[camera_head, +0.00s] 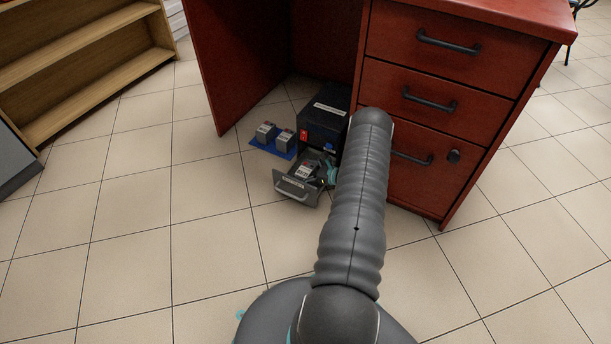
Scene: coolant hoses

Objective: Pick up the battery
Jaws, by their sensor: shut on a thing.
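A dark battery with a pale label (306,171) sits in the pulled-out tray (293,190) of a black box (322,125) on the floor under the red desk. My gripper (326,169), small and partly hidden by my arm, is at the right side of this battery and shut on it. The contact of the fingers is too small to see clearly. Two grey batteries, a left one (265,131) and a right one (286,138), stand upright on a blue mat (258,144) left of the black box, apart from my gripper.
The red desk's drawer unit (430,75) stands close at the right of my arm, and its side panel (225,75) is at the left. A wooden shelf (85,65) is at the far left. The tiled floor in front is clear.

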